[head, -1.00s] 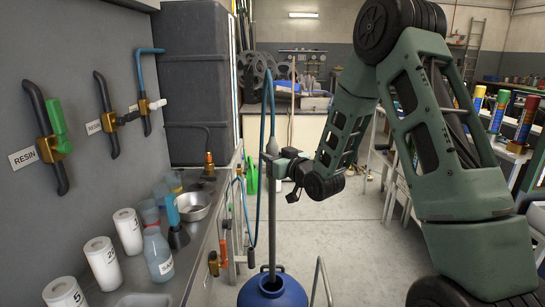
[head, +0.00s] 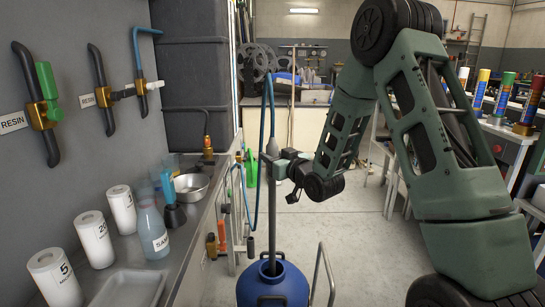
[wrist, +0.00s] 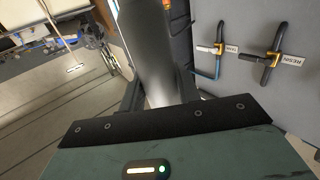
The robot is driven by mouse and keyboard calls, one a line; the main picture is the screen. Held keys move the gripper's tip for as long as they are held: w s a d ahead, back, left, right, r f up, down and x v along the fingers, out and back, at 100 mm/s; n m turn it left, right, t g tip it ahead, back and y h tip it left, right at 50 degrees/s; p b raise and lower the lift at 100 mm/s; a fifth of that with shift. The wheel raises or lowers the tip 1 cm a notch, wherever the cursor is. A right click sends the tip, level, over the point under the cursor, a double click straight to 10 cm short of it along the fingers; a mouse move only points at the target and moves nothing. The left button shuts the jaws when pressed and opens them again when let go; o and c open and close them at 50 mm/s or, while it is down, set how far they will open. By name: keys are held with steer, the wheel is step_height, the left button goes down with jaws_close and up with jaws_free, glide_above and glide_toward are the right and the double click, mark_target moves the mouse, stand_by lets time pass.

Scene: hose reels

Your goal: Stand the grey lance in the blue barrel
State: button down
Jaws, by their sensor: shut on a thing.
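The grey lance (head: 272,215) is upright in the head view, with a blue hose at its top. My gripper (head: 276,168) is shut around its upper part. The blue barrel (head: 289,291) stands on the floor directly below, at the bottom edge of the head view. The lance's lower end passes out of sight at the barrel's open mouth. Whether it rests on the bottom cannot be seen. In the wrist view the lance (wrist: 148,45) is a large, blurred grey tube between the fingers; the barrel does not show there.
A bent metal handle (head: 323,272) stands beside the barrel at right. Open floor (head: 350,235) lies to the right and behind.

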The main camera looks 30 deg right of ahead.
steer(key=shift+f+b, duration=13.7)
steer(key=shift+f, duration=2.25)
steer(key=c, duration=0.9)
jaws_free()
steer(key=shift+s, duration=0.1)
steer(key=p, duration=1.2)
glide_toward(274, 243)
steer(key=s, duration=0.5)
steer(key=shift+s+d, duration=0.2)
steer(key=shift+s, duration=0.45)
